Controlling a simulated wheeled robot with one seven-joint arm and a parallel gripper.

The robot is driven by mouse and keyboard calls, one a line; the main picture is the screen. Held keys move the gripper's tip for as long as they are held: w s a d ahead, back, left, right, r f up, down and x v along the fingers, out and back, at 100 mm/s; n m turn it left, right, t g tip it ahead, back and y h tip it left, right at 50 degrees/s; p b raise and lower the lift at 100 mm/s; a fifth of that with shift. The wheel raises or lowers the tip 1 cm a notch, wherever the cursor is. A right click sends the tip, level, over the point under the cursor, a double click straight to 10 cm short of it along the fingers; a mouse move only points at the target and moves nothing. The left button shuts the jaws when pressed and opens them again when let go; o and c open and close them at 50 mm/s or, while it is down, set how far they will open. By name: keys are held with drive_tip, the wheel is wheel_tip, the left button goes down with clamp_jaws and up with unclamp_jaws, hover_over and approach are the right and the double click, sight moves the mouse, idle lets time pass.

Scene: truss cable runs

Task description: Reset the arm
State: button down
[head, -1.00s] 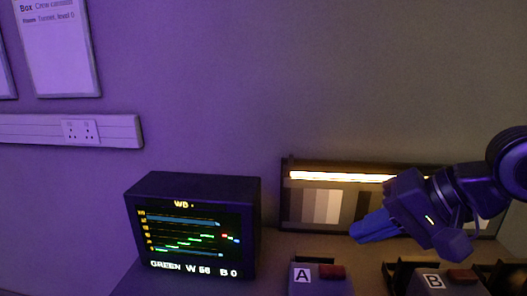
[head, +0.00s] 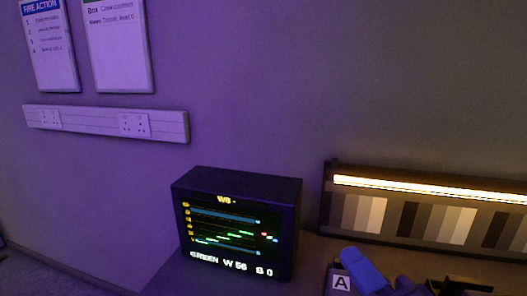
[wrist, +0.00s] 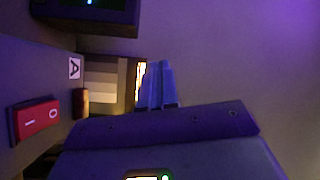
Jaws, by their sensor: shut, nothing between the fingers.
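My gripper (head: 362,268) shows at the bottom right of the head view, its blue fingers beside the box marked A (head: 340,282). In the wrist view my gripper (wrist: 158,72) has its blue fingers together and empty, pointing toward the wall. The box marked A (wrist: 75,69) is to its left there, with a red rocker switch (wrist: 38,119) near the left edge. Most of my arm is outside the head view.
A monitor (head: 240,225) with coloured traces stands left of the gripper. A lit grey-scale chart (head: 430,212) stands behind it. A socket rail (head: 85,122) and notices (head: 118,45) are on the wall. The space above the desk is clear.

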drive_tip(key=s+d+f+n+g+h, duration=0.1)
drive_tip(key=s+d+f+h, duration=0.15)
drive_tip(key=s+f, duration=0.45)
drive_tip(key=s+d+f+n+g+h, duration=0.1)
drive_tip(key=s+f+h, duration=0.3)
drive_tip(key=s, duration=0.6)
drive_tip(key=s+d+n, duration=0.2)
drive_tip(key=s+n, duration=0.2)
drive_tip(key=s, duration=0.4)
drive_tip(key=s+d+f+n+g+y, duration=0.1)
drive_tip(key=s+d+n, duration=0.2)
drive_tip(key=s+n, duration=0.2)
drive_tip(key=s, duration=0.3)
drive_tip(key=shift+f, duration=0.3)
